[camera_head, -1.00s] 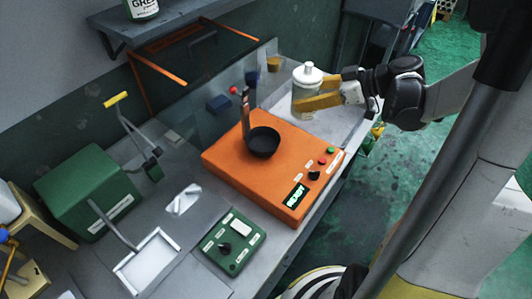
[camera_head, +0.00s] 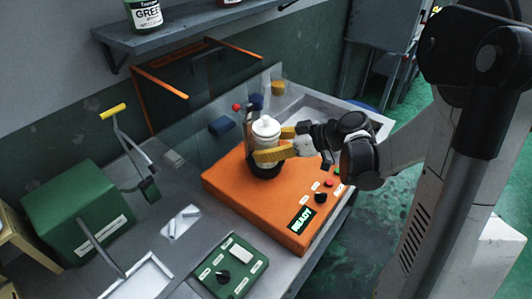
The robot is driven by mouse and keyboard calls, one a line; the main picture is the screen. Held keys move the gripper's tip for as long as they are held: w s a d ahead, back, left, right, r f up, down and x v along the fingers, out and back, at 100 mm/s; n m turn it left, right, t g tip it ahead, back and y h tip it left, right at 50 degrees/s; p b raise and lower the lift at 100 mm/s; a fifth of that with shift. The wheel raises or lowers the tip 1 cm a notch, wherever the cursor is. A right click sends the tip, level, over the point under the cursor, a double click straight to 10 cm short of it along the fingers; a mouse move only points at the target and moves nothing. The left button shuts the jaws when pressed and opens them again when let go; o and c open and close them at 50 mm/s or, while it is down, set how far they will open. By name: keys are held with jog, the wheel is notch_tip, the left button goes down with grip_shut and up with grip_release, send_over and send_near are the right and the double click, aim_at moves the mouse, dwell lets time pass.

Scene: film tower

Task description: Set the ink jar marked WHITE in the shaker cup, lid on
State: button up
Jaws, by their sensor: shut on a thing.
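A pale jar with a white knobbed lid (camera_head: 266,128) is held upright in my gripper (camera_head: 272,144). The yellow fingers are shut on the jar from the right. Its label is not readable here, so I cannot confirm the marking. The black shaker cup (camera_head: 264,171) sits on the orange shaker machine (camera_head: 232,187), with its upright clamp arm behind. The jar is directly over the cup in this view and hides most of it. I cannot tell whether the jar's base is inside the cup or just above it.
The orange machine has a lit READY display (camera_head: 300,219) and buttons at its right. A green control box (camera_head: 229,268) stands in front. A green machine (camera_head: 80,208) stands at the left. A shelf with a green-labelled jar (camera_head: 145,14) hangs above at the back.

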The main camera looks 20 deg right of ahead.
jog(key=shift+f, duration=0.65)
jog(key=shift+f, duration=0.15)
jog(key=o, duration=1.5)
